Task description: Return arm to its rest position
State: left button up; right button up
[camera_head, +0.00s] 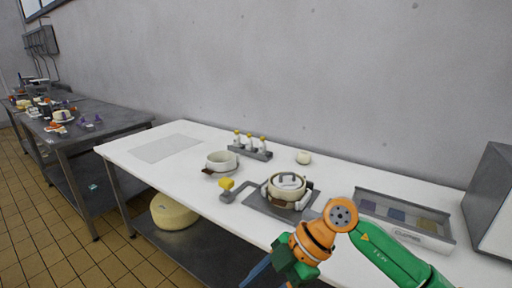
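My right arm, green and orange, comes in from the lower right over the front edge of the white table (350,175). Its wrist end points down and left, in front of the table. The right gripper (260,271) is at the bottom edge of the picture, partly cut off. A blue-grey part of it shows, but whether it is open or shut is not visible, and I see nothing clearly held. My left arm and gripper are not in view.
A pot (286,187) stands on a grey plate near the arm. A white pan (221,161), a bottle rack (250,150), and a shallow tray (405,220) stand on the table. A grey box (490,203) is at right. A cheese wheel (173,212) sits below.

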jog(key=w+a+y, duration=0.1)
jog(key=a+y, duration=0.4)
jog(key=y, duration=0.2)
jog(key=w+d+f+m+t+y, duration=0.25)
jog(key=w+f+m+t, duration=0.35)
jog(key=w+m+t, duration=0.4)
jog(key=s+d+f+m+t+h, duration=0.2)
jog(key=d+f+m+h, duration=0.3)
jog(key=f, duration=0.4)
jog(key=s+d+f+m+t+h, duration=0.1)
jog(key=d+f+m+t+h, duration=0.2)
jog(key=d+f+h, duration=0.5)
jog(key=s+d+f+m+g+h, duration=0.1)
jog(key=s+d+f+g, duration=0.2)
jog(key=s+f, duration=0.45)
jog(key=s+d+f+m+g+h, duration=0.1)
jog(key=s+d+f+g+h, duration=0.1)
jog(key=s+f, duration=0.6)
jog(key=s+d+f+g, duration=0.1)
jog(key=s+f+g, duration=0.2)
jog(key=s, duration=0.8)
jog(key=s+d+f+m+g+h, duration=0.1)
jog(key=s+f+g, duration=0.3)
jog(key=s, duration=0.7)
jog(key=shift+s+d+f, duration=0.4)
jog(key=shift+d+f, duration=0.2)
jog(key=shift+f, duration=0.1)
